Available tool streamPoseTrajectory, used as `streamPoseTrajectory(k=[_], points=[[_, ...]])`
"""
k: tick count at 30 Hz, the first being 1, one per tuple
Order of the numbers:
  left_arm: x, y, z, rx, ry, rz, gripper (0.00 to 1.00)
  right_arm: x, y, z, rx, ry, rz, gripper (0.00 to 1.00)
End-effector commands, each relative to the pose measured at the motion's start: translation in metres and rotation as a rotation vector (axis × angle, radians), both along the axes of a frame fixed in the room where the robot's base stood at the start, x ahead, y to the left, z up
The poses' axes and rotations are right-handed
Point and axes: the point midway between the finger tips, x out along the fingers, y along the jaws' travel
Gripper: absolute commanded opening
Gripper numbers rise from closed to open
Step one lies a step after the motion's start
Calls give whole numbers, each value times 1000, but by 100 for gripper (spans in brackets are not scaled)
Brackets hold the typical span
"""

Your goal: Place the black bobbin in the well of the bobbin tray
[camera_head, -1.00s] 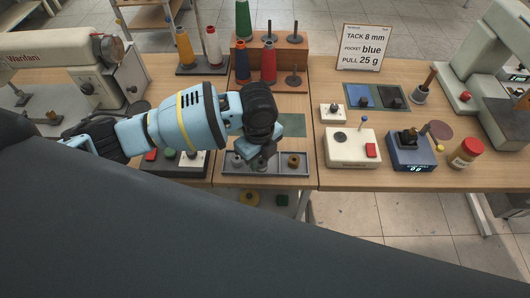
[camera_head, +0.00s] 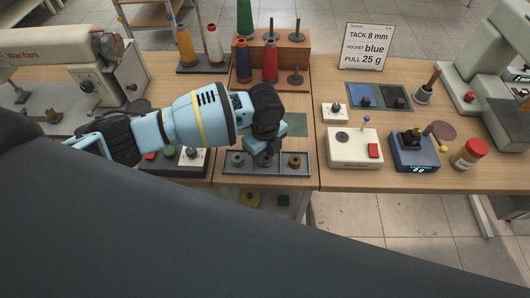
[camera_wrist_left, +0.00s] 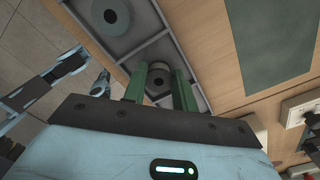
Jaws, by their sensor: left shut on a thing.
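The bobbin tray (camera_head: 226,170) is a grey, divided tray near the front edge of the table. A grey bobbin (camera_head: 237,158) sits in its left part and a brass bobbin (camera_head: 294,160) in its right part. My left gripper (camera_head: 266,160) points down over the tray's middle part. In the left wrist view its green fingers (camera_wrist_left: 159,88) are shut on the black bobbin (camera_wrist_left: 158,79), over the middle compartment. The grey bobbin also shows in the left wrist view (camera_wrist_left: 109,13). Whether the held bobbin touches the tray floor I cannot tell. My right gripper is not in view.
A wooden thread stand (camera_head: 294,48) with cones is behind. A dark green mat (camera_head: 296,124) lies just behind the tray. A white box with a red button (camera_head: 353,148) and a blue device (camera_head: 413,153) stand to the right. A sewing machine (camera_head: 75,75) is at left.

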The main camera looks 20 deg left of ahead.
Motion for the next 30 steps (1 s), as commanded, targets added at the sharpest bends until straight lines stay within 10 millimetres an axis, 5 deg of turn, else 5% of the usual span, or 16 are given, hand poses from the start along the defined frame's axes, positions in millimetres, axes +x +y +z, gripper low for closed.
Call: streamPoseTrajectory(k=[7,8,10,22,30], points=[[0,0,-3,0,1,0,6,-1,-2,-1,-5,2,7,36],[0,0,-3,0,1,0,29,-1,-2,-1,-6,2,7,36],[0,0,-3,0,0,0,37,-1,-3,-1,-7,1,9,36],[1,0,7,0,-2,0,37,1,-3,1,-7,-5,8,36],[1,0,56,-1,-5,0,37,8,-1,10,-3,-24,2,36]])
